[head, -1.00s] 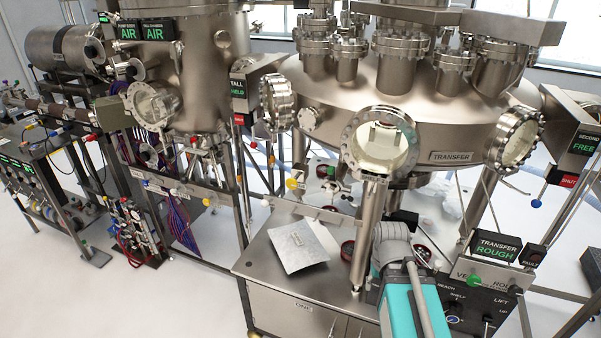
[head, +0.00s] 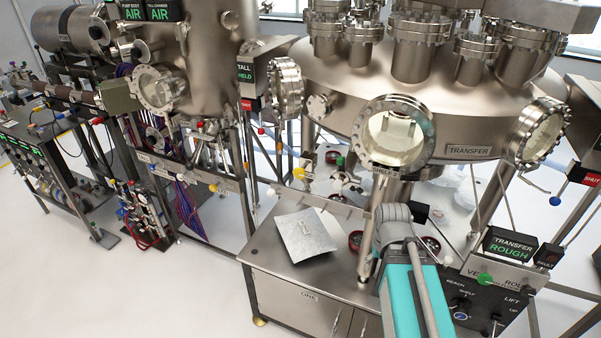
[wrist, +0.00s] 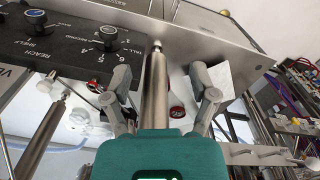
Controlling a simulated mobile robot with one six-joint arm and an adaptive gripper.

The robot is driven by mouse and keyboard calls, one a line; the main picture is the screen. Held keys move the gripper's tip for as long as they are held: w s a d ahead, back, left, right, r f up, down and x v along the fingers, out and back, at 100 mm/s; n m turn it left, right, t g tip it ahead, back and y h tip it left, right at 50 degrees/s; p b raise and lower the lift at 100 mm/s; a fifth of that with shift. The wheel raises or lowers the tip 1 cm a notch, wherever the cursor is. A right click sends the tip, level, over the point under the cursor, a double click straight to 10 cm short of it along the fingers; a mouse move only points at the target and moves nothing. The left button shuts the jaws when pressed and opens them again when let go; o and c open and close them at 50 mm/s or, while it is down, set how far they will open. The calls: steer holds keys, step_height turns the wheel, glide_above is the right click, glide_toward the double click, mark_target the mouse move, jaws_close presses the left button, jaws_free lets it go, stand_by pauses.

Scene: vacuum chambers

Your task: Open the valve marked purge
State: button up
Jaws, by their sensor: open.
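No label reading purge is legible in either view, so I cannot tell which valve it is. In the head view, small coloured knobs sit on a rail below the left chamber, among them a yellow knob (head: 213,187). Another yellow knob (head: 299,173) is near the bench's back left, and a green knob (head: 485,279) is on the panel at right. In the wrist view my gripper (wrist: 161,72) is open, its two grey fingers spread apart. A metal post shows between them, and nothing is gripped. The fingers cannot be made out in the head view.
The steel bench (head: 275,255) holds a grey plate (head: 306,236). The transfer chamber (head: 465,110) stands above it on metal legs. A black control panel (wrist: 75,45) with dials is close to the left finger. Open floor (head: 180,290) lies at left front.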

steer(key=shift+o, duration=0.4)
steer(key=shift+w+a, duration=0.15)
steer(key=m+t+h+p, duration=0.2)
steer(key=t+h+p, duration=0.3)
steer(key=t, duration=0.7)
glide_toward(298, 173)
steer(key=s+a, duration=0.2)
steer(key=s, duration=0.1)
steer(key=shift+w+d+r+h+b, duration=0.15)
steer(key=shift+r+h+b, duration=0.15)
steer(key=shift+r+h, duration=0.1)
steer(key=b+x, duration=0.5)
steer(key=x, duration=0.8)
steer(key=shift+w+d, duration=0.1)
steer(key=shift+w, duration=0.3)
